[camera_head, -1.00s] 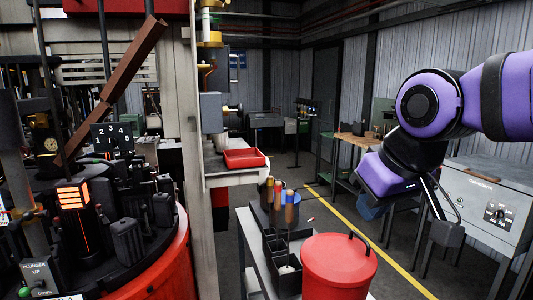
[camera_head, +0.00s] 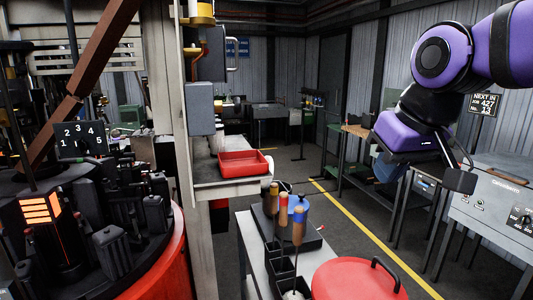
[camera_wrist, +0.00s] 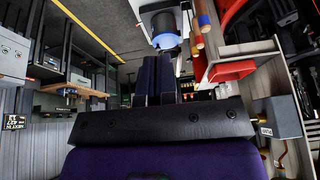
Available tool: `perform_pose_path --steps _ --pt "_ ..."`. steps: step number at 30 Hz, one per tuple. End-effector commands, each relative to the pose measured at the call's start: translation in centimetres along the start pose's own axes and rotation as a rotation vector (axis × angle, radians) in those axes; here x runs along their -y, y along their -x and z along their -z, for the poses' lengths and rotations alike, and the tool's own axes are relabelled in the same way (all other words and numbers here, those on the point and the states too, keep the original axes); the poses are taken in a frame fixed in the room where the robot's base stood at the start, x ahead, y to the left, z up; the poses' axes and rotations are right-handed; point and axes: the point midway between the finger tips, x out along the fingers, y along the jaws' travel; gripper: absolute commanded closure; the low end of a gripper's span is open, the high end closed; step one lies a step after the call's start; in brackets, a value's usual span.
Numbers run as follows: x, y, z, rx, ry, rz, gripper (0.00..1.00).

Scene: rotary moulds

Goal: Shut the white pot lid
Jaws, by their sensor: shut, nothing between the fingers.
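I cannot make out a white pot lid for certain. A small white round thing (camera_head: 296,294) shows at the bottom edge of the head view, in the black bins, partly cut off. A blue pot (camera_head: 297,202) stands on the bench, partly hidden behind wooden-handled tools; a blue pot with a white part beside it (camera_wrist: 166,38) shows at the top of the wrist view. My gripper (camera_head: 384,173) hangs in the air at the right of the head view, apart from these things. Its dark fingers (camera_wrist: 157,64) are together and empty in the wrist view.
A red round lid with a black handle (camera_head: 360,281) is at the bottom right. Black bins (camera_head: 282,266) and wooden-handled tools (camera_head: 283,207) stand on the bench (camera_head: 252,246). A red tray (camera_head: 243,162) is on a shelf. A dark machine (camera_head: 110,215) fills the left. The yellow-lined aisle is clear.

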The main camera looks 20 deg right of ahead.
Motion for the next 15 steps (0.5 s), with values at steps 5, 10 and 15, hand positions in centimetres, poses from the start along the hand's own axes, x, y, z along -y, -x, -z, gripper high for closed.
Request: perform_pose_path --steps 5,10,15 --pt "-0.1 0.6 2.6 0.017 -0.007 0.005 1.00" --pt "-0.4 1.1 5.6 0.036 -0.016 0.010 1.00" --pt "-0.8 1.5 10.4 0.067 -0.028 0.013 1.00"
